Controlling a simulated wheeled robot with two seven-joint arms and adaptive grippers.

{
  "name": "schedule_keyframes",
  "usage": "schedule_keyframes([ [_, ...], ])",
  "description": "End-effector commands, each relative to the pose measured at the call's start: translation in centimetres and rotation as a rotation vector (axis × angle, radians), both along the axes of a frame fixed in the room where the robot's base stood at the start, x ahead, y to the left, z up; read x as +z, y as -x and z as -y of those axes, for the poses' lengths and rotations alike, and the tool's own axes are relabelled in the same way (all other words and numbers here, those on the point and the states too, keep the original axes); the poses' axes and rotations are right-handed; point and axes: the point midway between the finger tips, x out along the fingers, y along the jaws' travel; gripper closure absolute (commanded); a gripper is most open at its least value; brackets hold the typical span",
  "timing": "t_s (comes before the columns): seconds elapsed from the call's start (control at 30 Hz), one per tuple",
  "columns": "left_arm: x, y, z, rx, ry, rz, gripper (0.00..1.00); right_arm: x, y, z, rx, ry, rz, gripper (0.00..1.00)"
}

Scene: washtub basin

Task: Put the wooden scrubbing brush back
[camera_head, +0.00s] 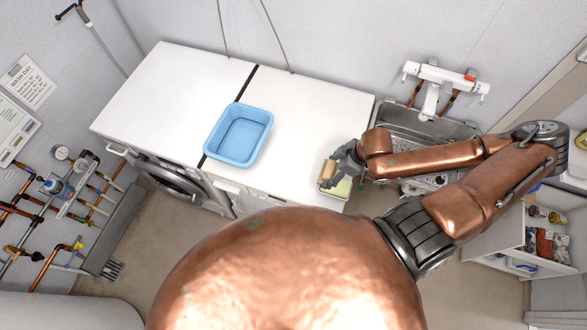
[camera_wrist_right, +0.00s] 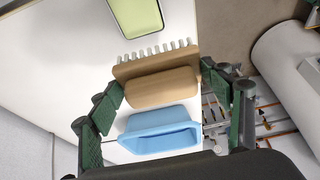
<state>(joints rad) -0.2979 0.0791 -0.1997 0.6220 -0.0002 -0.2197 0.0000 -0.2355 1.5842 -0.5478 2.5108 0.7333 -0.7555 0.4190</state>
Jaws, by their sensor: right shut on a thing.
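The wooden scrubbing brush (camera_wrist_right: 158,88) has a tan block and a row of pale bristles. My right gripper (camera_wrist_right: 165,100) is shut on it, with a dark green-padded finger on each side. In the head view the brush (camera_head: 327,172) shows small in my right gripper (camera_head: 334,170), over the front right of the white top. A pale green tray (camera_head: 342,188) lies close beside it on the top's front edge; it also shows in the wrist view (camera_wrist_right: 136,14), apart from the brush on the bristle side. My left gripper is not in view.
A blue basin (camera_head: 239,135) stands on the white worktop (camera_head: 295,110), left of my right gripper. A metal sink (camera_head: 418,128) with a white tap unit (camera_head: 437,80) lies right, partly behind my arm. The worktop between basin and gripper is clear.

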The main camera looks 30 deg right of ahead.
Motion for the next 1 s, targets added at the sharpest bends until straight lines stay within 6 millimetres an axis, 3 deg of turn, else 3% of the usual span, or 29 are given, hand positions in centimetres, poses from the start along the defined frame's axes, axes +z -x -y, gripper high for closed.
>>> schedule_keyframes([
  [0.23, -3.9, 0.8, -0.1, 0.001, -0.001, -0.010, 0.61, -2.4, -2.9, -1.8, 0.000, -0.006, 0.003, 0.59],
  [0.3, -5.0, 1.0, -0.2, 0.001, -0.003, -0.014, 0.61, -2.9, -3.7, -2.4, 0.000, -0.008, -0.001, 0.64],
  [0.4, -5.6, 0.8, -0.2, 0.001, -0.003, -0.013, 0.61, -3.4, -5.5, -3.2, -0.002, -0.006, 0.001, 0.64],
  [0.53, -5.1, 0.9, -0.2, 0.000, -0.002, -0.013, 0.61, -3.9, -7.8, -4.6, -0.001, -0.006, 0.003, 0.64],
  [0.7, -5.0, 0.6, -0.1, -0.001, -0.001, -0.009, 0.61, -7.0, -10.0, -5.6, -0.005, -0.002, 0.005, 0.64],
  [1.0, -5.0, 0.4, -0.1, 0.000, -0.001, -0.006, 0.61, -9.4, -11.5, -6.6, -0.001, 0.000, 0.003, 0.64],
])
